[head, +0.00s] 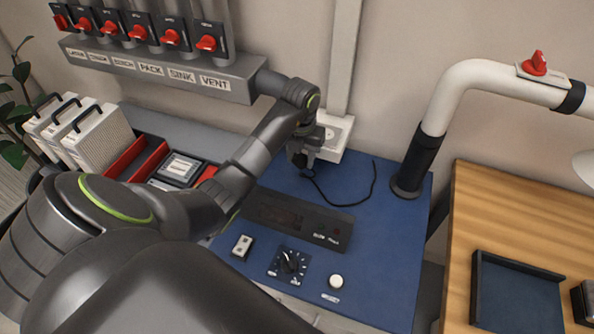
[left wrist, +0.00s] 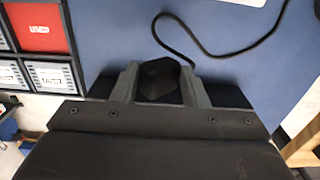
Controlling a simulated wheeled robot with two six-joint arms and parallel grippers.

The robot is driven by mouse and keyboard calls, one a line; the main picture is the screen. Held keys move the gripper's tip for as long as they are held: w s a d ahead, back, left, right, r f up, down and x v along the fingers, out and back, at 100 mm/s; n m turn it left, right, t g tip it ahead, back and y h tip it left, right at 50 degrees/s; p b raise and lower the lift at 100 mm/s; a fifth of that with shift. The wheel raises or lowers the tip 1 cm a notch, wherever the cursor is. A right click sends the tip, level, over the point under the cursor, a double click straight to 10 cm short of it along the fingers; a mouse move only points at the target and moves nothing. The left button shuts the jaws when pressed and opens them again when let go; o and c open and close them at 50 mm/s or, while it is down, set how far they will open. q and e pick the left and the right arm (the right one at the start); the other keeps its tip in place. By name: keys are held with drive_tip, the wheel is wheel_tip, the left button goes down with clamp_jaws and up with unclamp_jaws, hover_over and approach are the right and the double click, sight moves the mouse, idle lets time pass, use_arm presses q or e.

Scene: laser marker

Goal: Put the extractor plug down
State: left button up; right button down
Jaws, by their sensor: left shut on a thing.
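My left gripper (head: 303,161) is over the back of the blue mat, just in front of a white wall socket box (head: 337,133). In the left wrist view my gripper (left wrist: 159,82) is shut on a black plug (left wrist: 160,76), which sits between the two fingers. A black cord (head: 374,186) runs from the plug and curves over the blue mat (head: 390,235); it also shows in the left wrist view (left wrist: 200,49). Whether the plug touches the mat I cannot tell. My right gripper is not in view.
A dark panel (head: 290,217), a dial (head: 291,262), a small switch (head: 242,246) and a white button (head: 336,281) are at the mat's front. A white pipe (head: 462,88) with a black base stands right. Red-handled switches (head: 172,37) line the wall. A wooden table (head: 520,215) holds a dark tray (head: 512,295).

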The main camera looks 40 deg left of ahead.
use_arm(q)
drive_tip(key=b, duration=0.3)
hover_over(300, 189)
wheel_tip(300, 189, down, 4)
drive_tip(key=shift+w+f, duration=0.15)
drive_tip(key=shift+f, duration=0.2)
wheel_tip(300, 189, down, 4)
drive_tip(key=shift+p, duration=0.55)
drive_tip(key=shift+f+b, duration=0.55)
drive_tip(key=shift+f, duration=0.25)
drive_tip(key=o, duration=1.3)
drive_tip(key=shift+r, duration=0.1)
